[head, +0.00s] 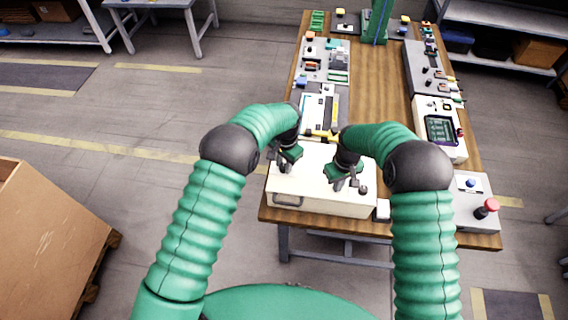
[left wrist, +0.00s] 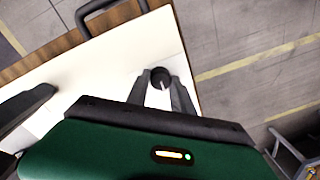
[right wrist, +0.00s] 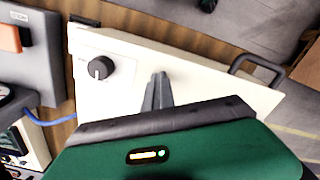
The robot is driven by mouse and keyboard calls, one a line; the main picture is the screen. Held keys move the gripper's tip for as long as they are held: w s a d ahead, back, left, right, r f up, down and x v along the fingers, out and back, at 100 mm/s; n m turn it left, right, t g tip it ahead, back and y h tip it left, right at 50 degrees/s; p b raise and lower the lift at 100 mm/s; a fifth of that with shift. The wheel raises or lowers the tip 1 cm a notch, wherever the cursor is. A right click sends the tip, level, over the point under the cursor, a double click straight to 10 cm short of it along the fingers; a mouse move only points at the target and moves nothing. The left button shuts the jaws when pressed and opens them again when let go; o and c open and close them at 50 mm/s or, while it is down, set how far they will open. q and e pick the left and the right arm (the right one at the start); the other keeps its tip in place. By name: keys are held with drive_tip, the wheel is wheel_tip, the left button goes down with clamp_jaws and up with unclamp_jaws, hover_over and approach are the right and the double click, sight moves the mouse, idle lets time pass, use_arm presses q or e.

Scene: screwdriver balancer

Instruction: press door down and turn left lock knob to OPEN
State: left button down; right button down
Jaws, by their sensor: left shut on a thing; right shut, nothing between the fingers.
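The white door (head: 315,189) is the top panel of a pale box on the near end of the table; it looks lowered and flat, though any gap is too small to tell. My left gripper (head: 283,167) is shut on the left lock knob (left wrist: 160,77), a round black knob with a white pointer line; its label is not readable. My right gripper (head: 338,186) is shut and empty, fingertips (right wrist: 157,88) at the door's surface; contact cannot be told for sure. A second black knob (right wrist: 98,68) sits beside it, its pointer line visible.
A dark handle (head: 287,200) is on the box's near left side. A grey box with a red button (head: 490,205) stands at the right. Several panels and devices line both sides of the wooden table (head: 372,85); its middle strip is clear.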

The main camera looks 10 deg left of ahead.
use_arm(q)
drive_tip(key=shift+s+a+f, duration=0.1)
drive_tip(key=shift+s+f, duration=0.05)
use_arm(e)
drive_tip(key=shift+s+d+f, duration=0.1)
drive_tip(key=shift+s+f, duration=0.1)
drive_tip(key=shift+f, duration=0.15)
use_arm(q)
drive_tip(key=c, duration=1.1)
unclamp_jaws()
use_arm(e)
drive_tip(key=shift+s, duration=0.1)
use_arm(q)
wheel_tip(320, 180, up, 12)
drive_tip(key=shift+s+d, duration=0.15)
drive_tip(key=shift+d, duration=0.1)
use_arm(e)
drive_tip(key=shift+r+p, duration=0.5)
drive_tip(key=shift+r, duration=0.1)
drive_tip(key=r+p, duration=0.4)
drive_tip(key=r, duration=0.2)
drive_tip(key=shift+w+r, duration=0.2)
use_arm(q)
wheel_tip(320, 180, up, 5)
drive_tip(key=shift+f, duration=0.1)
use_arm(e)
drive_tip(key=shift+w+f, duration=0.1)
